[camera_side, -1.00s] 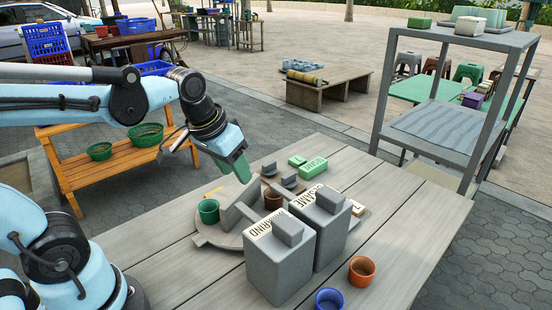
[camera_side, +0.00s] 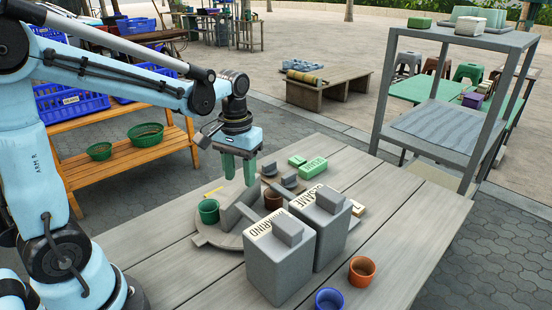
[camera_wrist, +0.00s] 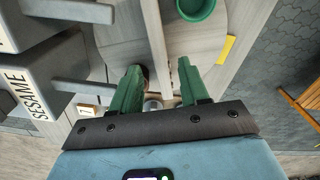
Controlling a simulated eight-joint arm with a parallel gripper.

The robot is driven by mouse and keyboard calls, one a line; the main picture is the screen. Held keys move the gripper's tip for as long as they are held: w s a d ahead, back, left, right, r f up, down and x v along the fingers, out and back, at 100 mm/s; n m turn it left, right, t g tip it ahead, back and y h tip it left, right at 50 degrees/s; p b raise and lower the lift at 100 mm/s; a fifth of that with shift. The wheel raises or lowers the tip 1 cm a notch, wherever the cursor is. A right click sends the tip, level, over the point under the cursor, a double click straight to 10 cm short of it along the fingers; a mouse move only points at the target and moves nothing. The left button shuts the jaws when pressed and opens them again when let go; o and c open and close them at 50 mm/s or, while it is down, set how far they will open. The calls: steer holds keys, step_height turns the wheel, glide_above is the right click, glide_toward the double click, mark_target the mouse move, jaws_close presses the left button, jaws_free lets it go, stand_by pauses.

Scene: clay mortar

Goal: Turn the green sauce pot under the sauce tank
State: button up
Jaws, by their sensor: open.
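The green sauce pot (camera_side: 208,211) stands upright on the left side of a round grey turntable (camera_side: 213,237) with an upright grey divider (camera_side: 234,212). The pot also shows at the top of the wrist view (camera_wrist: 195,10), partly cut off. Two grey sauce tanks, tamarind (camera_side: 280,265) and sesame (camera_side: 325,233), stand at the turntable's front right and hide part of it. A brown pot (camera_side: 273,198) sits beyond the divider. My gripper (camera_side: 238,178) points down with green fingers, open and empty above the divider; the fingers are apart in the wrist view (camera_wrist: 158,75).
An orange pot (camera_side: 361,272) and a blue pot (camera_side: 329,300) stand at the front right of the wooden table (camera_side: 410,215). Green blocks (camera_side: 314,166) lie behind the tanks. A yellow strip (camera_side: 213,191) lies behind the green pot. The table's left part is clear.

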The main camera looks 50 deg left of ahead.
mark_target(241, 190)
steer(key=shift+f, duration=3.6)
jaws_close()
